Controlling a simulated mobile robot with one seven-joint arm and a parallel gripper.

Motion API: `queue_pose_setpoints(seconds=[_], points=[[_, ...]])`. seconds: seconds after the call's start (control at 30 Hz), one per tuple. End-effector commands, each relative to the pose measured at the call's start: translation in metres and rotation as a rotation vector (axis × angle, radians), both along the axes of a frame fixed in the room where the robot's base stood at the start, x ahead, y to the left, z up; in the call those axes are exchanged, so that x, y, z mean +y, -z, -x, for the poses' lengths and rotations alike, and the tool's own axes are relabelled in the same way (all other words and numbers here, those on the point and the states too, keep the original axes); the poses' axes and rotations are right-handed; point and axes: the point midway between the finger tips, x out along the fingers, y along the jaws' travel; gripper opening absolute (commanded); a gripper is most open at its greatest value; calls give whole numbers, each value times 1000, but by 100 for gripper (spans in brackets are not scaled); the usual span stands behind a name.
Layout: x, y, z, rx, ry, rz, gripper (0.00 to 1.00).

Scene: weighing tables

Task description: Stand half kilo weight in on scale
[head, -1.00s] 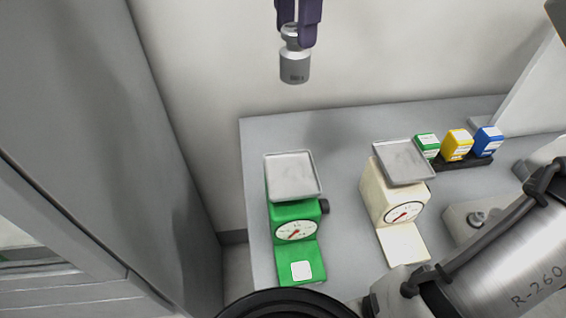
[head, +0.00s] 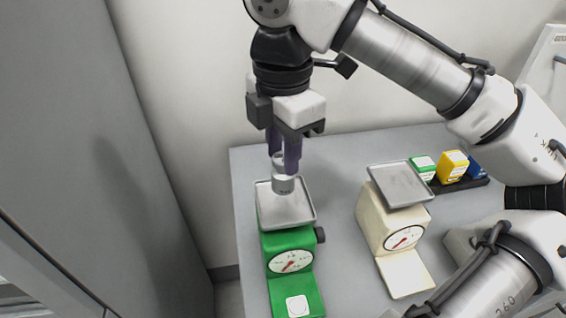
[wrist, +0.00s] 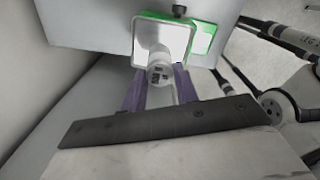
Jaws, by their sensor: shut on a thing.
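The half kilo weight (head: 284,184) is a grey metal cylinder with a knob on top. My gripper (head: 284,160) is shut on its knob and holds it upright over the tray (head: 298,216) of the green scale (head: 290,242). Whether its base touches the tray is hard to tell. In the wrist view the weight (wrist: 160,74) shows between the purple fingers, in front of the pale tray (wrist: 150,38). The green scale has a round white dial with a red needle. A cream scale (head: 376,218) with an empty tray stands to its right.
A dark rack (head: 470,186) holding green, yellow and blue boxes stands at the back right of the grey table (head: 340,160). A tall grey panel (head: 90,150) rises at the left. My arm crosses the right side.

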Motion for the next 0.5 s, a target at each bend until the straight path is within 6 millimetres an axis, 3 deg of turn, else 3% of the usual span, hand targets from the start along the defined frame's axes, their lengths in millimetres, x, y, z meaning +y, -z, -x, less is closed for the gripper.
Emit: queue_pose_setpoints(seconds=[0.2,0.5], points=[[0,28,0,0,1,0,0],[0,32,0,0,-1,-1,0]])
